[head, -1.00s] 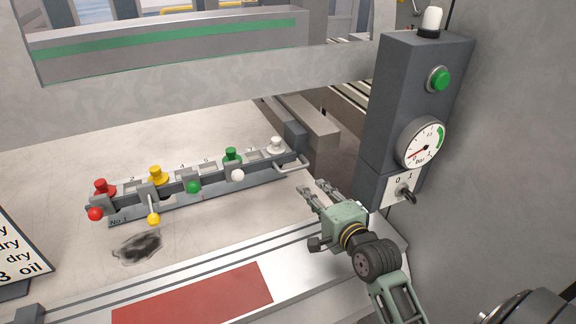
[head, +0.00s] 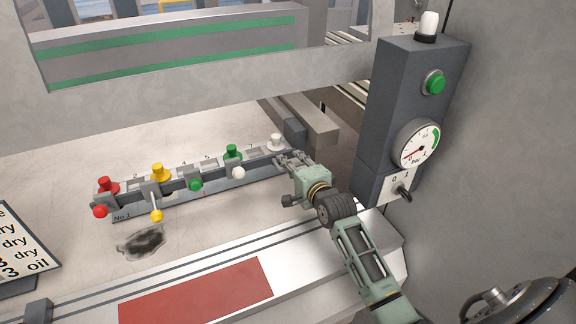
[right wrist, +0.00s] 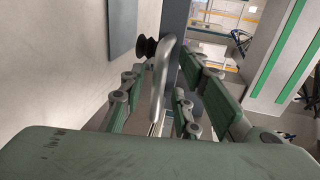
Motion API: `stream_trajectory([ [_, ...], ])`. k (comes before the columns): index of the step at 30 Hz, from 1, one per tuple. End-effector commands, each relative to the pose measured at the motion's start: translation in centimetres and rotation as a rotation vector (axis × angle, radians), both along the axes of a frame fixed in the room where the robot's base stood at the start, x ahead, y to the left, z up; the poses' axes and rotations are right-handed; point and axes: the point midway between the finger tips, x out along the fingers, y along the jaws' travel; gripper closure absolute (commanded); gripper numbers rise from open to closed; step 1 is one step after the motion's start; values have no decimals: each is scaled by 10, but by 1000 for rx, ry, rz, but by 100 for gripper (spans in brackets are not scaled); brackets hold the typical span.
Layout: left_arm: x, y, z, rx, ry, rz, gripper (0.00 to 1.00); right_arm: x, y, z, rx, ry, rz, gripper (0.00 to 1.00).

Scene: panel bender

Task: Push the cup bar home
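The cup bar (head: 215,178) is a long dark bar on the pale bed, carrying red (head: 108,186), yellow (head: 157,172), green (head: 233,152) and white (head: 276,142) cups, with levers ending in coloured balls along its front. My right gripper (head: 287,160) is at the bar's right end, largely covering the handle there. In the right wrist view, the silver loop handle (right wrist: 164,70) stands between my fingers, which are spread with gaps seen on both sides. A black cup (right wrist: 146,46) shows beyond it. My left gripper is not in view.
A grey control post (head: 391,130) with a green button, gauge and 0/1 switch stands to the right of my right arm. A red mat (head: 200,292) lies in front on the ledge. A dark stain (head: 140,241) marks the bed; a text sign (head: 15,245) stands left.

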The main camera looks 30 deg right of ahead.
Motion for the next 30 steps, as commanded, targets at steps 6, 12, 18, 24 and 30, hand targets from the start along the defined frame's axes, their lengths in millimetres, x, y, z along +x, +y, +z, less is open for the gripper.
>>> stream_trajectory([
  [6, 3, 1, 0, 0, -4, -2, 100, 0, 0, 0, 0, 0, 0, 81],
  [12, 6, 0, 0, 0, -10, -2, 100, -1, 0, 0, 0, 1, 0, 99],
  [18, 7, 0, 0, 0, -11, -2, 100, -1, 0, -1, -2, 3, 0, 100],
  [24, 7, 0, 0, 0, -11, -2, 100, -1, 0, -2, -4, 5, 0, 100],
  [30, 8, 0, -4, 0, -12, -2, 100, 18, -2, -3, -5, 4, -2, 100],
])
